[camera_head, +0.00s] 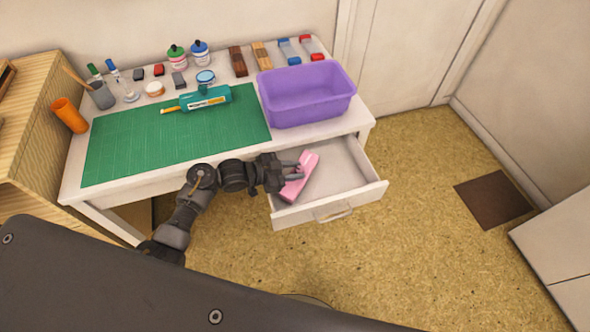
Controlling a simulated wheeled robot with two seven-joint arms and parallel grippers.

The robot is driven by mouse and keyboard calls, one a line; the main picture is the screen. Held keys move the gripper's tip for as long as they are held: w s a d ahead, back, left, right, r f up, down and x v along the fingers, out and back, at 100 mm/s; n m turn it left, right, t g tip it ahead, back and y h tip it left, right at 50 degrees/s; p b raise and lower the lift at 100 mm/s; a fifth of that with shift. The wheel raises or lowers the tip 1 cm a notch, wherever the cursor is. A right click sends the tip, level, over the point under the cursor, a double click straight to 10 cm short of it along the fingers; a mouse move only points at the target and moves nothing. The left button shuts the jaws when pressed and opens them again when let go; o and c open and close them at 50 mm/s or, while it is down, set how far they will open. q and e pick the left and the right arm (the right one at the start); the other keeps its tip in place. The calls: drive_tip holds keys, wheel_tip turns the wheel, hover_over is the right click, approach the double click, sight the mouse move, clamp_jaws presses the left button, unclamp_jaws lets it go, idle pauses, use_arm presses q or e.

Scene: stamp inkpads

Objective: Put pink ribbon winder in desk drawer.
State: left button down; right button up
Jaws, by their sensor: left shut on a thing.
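The pink ribbon winder (300,178) is a pink block seen at the left part of the open desk drawer (349,203). My left gripper (292,172) comes in from the left, over the drawer's left side, and is shut on the winder. The winder is tilted across the drawer opening; I cannot tell whether it touches the drawer floor. The drawer is pulled out at the desk's right front and looks otherwise empty. My right gripper is not in view.
The white desk (232,140) holds a green cutting mat (150,145), a purple bin (305,95) above the drawer, a teal tool (205,98), an orange cup (69,115) and several bottles and blocks along the back.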

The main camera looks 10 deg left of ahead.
sight(293, 172)
use_arm(q)
drive_tip(key=shift+w+a+r+n+g, duration=0.35)
drive_tip(key=shift+w+r+n, duration=0.15)
drive_tip(key=shift+w, duration=0.15)
wheel_tip(293, 172, down, 3)
drive_tip(key=shift+w+f+b, duration=0.1)
drive_tip(key=shift+f+b, duration=0.1)
drive_tip(key=shift+b, duration=1)
drive_tip(key=shift+s+h, duration=0.2)
drive_tip(key=shift+h, duration=0.1)
drive_tip(key=shift+w, duration=0.1)
drive_tip(key=shift+f, duration=0.1)
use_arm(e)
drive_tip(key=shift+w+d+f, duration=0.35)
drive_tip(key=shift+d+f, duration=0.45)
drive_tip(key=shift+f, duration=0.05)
use_arm(q)
drive_tip(key=c, duration=1.1)
unclamp_jaws()
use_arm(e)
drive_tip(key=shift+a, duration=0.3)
